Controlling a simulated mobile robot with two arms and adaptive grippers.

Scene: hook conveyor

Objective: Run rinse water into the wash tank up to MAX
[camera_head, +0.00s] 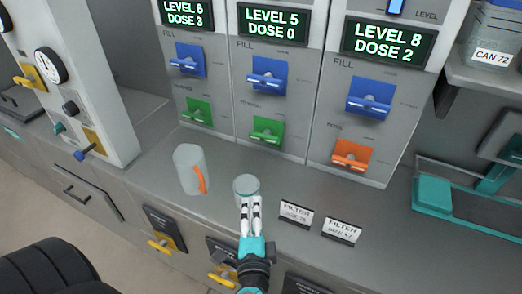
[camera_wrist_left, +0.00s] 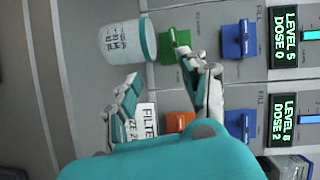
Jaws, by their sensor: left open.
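Three grey panels each have a display and a blue FILL lever: the left display (camera_head: 184,14) reads LEVEL 6 DOSE 3, the middle display (camera_head: 271,22) LEVEL 5 DOSE 0, the right display (camera_head: 388,42) LEVEL 8 DOSE 2. The middle FILL lever (camera_head: 266,75) also shows in the left wrist view (camera_wrist_left: 238,40). Below are green levers (camera_head: 267,129) and an orange one (camera_head: 351,155). I cannot read which panel is the wash tank. My left gripper (camera_head: 249,203) is open and empty, in front of a white canister with a teal rim (camera_wrist_left: 118,41). My right gripper is not in view.
A pale jug with an orange handle (camera_head: 188,167) stands left on the counter. Two FILTER signs (camera_head: 296,213) stand to the gripper's right. A gauge cabinet (camera_head: 85,90) is at far left. A teal frame (camera_head: 433,193) and a shelf with CAN 72 (camera_head: 492,57) are at right.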

